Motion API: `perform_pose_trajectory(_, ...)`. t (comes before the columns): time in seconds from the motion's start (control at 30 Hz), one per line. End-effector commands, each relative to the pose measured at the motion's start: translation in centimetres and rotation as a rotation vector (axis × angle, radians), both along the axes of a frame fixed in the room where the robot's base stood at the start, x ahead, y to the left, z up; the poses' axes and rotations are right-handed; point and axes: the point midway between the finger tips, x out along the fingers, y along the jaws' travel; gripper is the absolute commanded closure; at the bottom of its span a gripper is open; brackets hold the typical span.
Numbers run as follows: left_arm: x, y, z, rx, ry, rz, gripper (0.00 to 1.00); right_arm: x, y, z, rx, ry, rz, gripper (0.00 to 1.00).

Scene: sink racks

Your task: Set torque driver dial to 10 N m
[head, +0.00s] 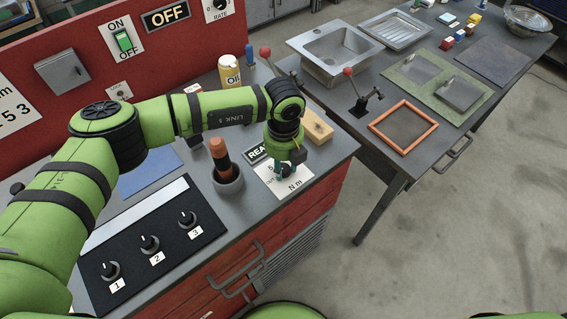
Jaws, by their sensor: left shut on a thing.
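My left gripper (289,174) points down over a white plate (297,187) marked "N m" on the grey bench top. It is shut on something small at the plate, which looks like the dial. The gripper hides the dial, so its pointer and setting cannot be read. An orange-handled driver (219,150) stands upright in a dark round holder (228,180), just left of the gripper. A "READY" label (257,154) lies beside the plate, partly covered by my arm. My right gripper is not in view.
A black panel with knobs 1, 2 and 3 (150,243) lies at the front left. A second table with a sink (335,50) and an orange frame (404,127) is at right.

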Motion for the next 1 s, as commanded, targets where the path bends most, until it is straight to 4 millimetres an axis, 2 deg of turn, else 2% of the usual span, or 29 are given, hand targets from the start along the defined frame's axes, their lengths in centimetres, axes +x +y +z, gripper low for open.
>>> perform_pose_trajectory(0.17, 0.0, 0.0, -0.3, 0.000, 0.001, -0.024, 0.98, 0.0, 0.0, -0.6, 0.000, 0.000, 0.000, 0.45)
perform_pose_trajectory(0.37, 0.0, 0.0, -0.6, 0.000, 0.000, -0.114, 0.98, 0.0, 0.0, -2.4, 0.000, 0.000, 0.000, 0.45)
perform_pose_trajectory(1.0, 0.0, 0.0, -0.9, 0.001, -0.001, -0.690, 0.98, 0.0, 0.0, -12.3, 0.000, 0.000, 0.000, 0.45)
